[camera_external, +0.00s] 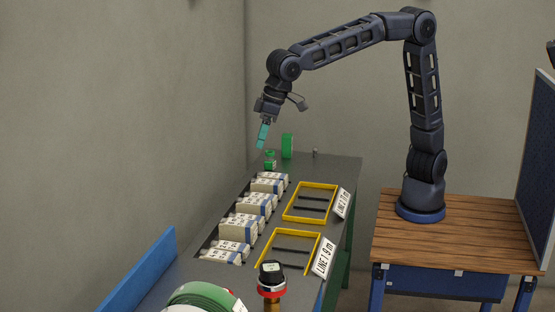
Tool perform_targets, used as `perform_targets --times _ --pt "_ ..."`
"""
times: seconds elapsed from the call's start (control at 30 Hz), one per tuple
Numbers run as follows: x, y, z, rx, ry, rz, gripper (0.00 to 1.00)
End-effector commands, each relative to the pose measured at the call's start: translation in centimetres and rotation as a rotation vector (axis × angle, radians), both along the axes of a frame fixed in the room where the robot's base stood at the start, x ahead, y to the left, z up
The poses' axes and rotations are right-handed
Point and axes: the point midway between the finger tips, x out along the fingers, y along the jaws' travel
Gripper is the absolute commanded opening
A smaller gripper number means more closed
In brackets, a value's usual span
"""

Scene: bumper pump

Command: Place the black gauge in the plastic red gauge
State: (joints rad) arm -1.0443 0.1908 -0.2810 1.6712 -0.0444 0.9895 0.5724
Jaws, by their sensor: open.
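A black round gauge-like piece (271,270) with a pale label on top shows at the bottom centre, at the near end of the bench. A red ring-shaped part (271,290) is directly below it, above a brownish post. I cannot tell whether the black piece sits inside the red part or only on it. My gripper (262,138) has teal fingers, points down and is open. It is above the far end of the bench, far from the black and red pieces, near a small green object (270,162). Nothing shows between its fingers.
The dark bench (338,172) holds a row of white boxes (238,229), two yellow frames (311,185) with black bars, and white signs. A green upright piece (288,146) and a small grey piece (315,153) stand at the far end. A green coil (203,297) is near.

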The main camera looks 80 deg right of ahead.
Motion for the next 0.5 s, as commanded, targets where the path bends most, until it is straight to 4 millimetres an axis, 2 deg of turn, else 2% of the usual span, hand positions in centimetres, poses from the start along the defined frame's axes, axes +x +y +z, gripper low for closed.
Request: perform_targets --times 0.03,0.2,0.37,0.5 --pt "0.4 -3.4 0.8 0.009 0.004 -0.018 0.71" --pt "0.3 -12.8 2.2 0.026 0.009 -0.050 0.71" --pt "-1.4 -21.0 2.9 0.036 0.006 -0.078 0.71" --pt "-3.8 -27.4 3.0 0.041 -0.005 -0.100 0.71"
